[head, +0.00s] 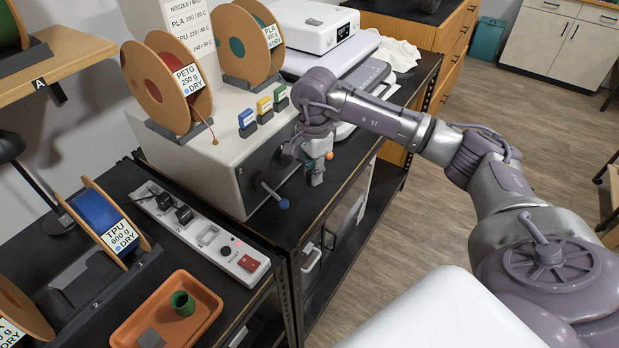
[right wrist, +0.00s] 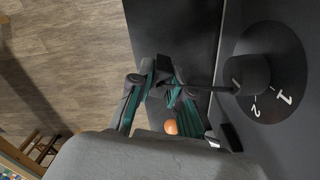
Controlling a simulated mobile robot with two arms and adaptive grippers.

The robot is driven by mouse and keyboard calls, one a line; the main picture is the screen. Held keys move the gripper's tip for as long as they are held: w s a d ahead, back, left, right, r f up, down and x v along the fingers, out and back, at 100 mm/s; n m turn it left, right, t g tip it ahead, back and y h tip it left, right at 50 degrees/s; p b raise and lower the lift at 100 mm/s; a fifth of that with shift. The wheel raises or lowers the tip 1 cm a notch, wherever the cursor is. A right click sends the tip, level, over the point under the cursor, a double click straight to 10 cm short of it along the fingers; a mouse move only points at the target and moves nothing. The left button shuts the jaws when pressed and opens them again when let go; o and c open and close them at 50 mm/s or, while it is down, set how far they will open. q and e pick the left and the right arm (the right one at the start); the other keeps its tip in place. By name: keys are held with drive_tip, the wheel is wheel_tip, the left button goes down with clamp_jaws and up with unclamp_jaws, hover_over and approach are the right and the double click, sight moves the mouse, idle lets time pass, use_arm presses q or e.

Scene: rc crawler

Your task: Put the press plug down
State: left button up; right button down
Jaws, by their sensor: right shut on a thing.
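My right gripper (head: 317,172) hangs in front of the grey machine, beside its front edge and over the dark bench. It is shut on the press plug, which its fingers mostly hide. A small orange ball (head: 329,156) shows close against the fingers; I cannot tell whether it is part of the plug. In the right wrist view the gripper (right wrist: 172,88) has its dark and teal fingers close together, with the orange ball (right wrist: 171,127) just below them. My left gripper is not in view.
A dial marked 1 and 2 (right wrist: 285,75) shows in the right wrist view. Filament spools stand around.

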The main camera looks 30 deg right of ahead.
sight(310, 185)
drive_tip(key=shift+w+a+f, duration=0.2)
drive_tip(key=shift+w+f, duration=0.25)
wheel_tip(310, 185, down, 3)
drive_tip(key=shift+f+p, duration=0.15)
drive_tip(key=shift+p, duration=0.75)
drive_tip(key=shift+f, duration=0.25)
drive_tip(key=shift+f, duration=0.2)
drive_tip(key=c, duration=1.1)
unclamp_jaws()
drive_tip(key=shift+r, duration=0.1)
